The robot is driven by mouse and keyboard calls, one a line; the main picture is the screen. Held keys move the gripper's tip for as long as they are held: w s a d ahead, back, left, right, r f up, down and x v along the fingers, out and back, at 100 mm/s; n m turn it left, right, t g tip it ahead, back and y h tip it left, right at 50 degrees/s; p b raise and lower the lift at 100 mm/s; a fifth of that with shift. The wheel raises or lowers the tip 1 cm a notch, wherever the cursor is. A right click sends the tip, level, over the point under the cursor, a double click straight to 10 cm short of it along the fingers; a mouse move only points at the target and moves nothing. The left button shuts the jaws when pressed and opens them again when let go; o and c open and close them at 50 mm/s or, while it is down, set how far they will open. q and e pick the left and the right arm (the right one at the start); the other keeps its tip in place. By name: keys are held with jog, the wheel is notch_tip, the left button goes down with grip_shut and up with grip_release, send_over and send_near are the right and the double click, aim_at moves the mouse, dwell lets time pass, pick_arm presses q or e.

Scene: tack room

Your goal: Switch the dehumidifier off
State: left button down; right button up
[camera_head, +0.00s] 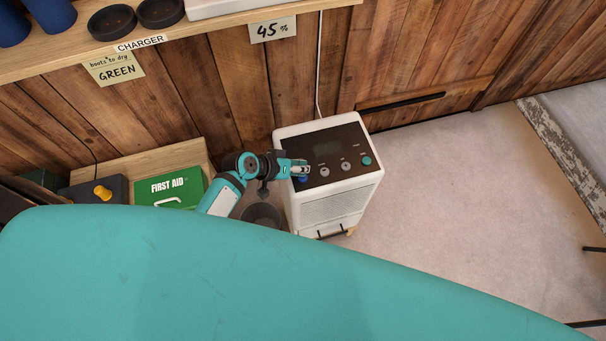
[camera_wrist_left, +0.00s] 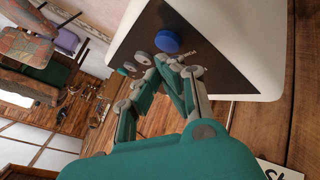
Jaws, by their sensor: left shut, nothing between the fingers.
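The dehumidifier (camera_head: 332,205) is a white box standing on the floor against the wood wall. Its dark top panel (camera_head: 345,142) has a small display (camera_head: 327,148), a blue button (camera_head: 303,180), two grey buttons and a teal button (camera_head: 366,160). The blue button also shows in the left wrist view (camera_wrist_left: 167,41). My left gripper (camera_head: 302,168) is shut and empty over the panel's left end, close to the blue button. In the left wrist view its fingertips (camera_wrist_left: 168,62) appear just beside that button; contact cannot be told. My right gripper is out of view.
A shelf (camera_head: 225,20) with dark round dishes runs above, with a "45%" note (camera_head: 272,29) below its edge. A green first aid box (camera_head: 170,187) stands left of the dehumidifier. A dark round bin (camera_head: 262,213) sits between them.

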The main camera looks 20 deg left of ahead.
pick_arm(q)
notch_tip(320, 180, up, 6)
jog(key=p, duration=0.6)
dwell(0.5)
